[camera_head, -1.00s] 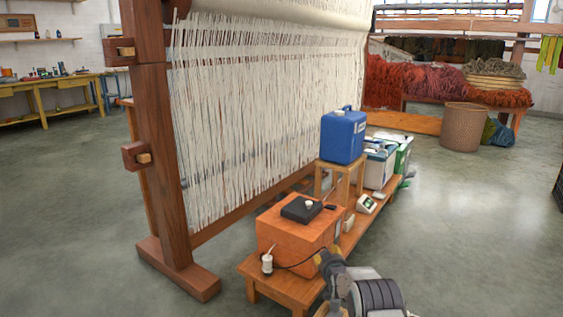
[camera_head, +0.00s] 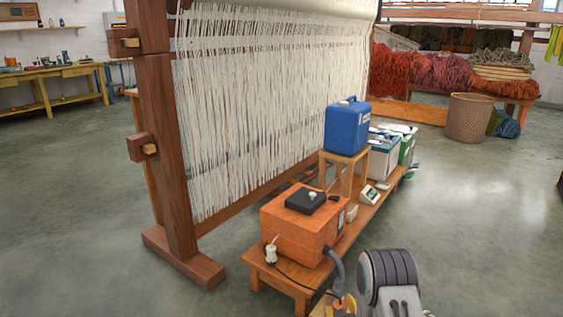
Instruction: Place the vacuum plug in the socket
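A small white plug-like piece (camera_head: 270,252) stands at the front left corner of the low wooden bench (camera_head: 278,283), beside the orange box (camera_head: 295,232). I cannot tell for sure whether it is the plug. A thin dark cable (camera_head: 298,284) runs from it along the bench to the right. A grey hose (camera_head: 337,266) comes down from the box's right side. My arm is at the bottom, and the part of it that looks like my gripper (camera_head: 347,304) is low by the bench end, partly cut off. Its fingers and any held thing are unclear. I cannot identify a socket.
A black device (camera_head: 304,200) lies on the box. A blue canister (camera_head: 347,126) stands on a stool (camera_head: 343,170) on the bench, with small devices and cartons (camera_head: 384,157) beyond. The loom frame (camera_head: 172,170) stands behind left. The floor is open to the right.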

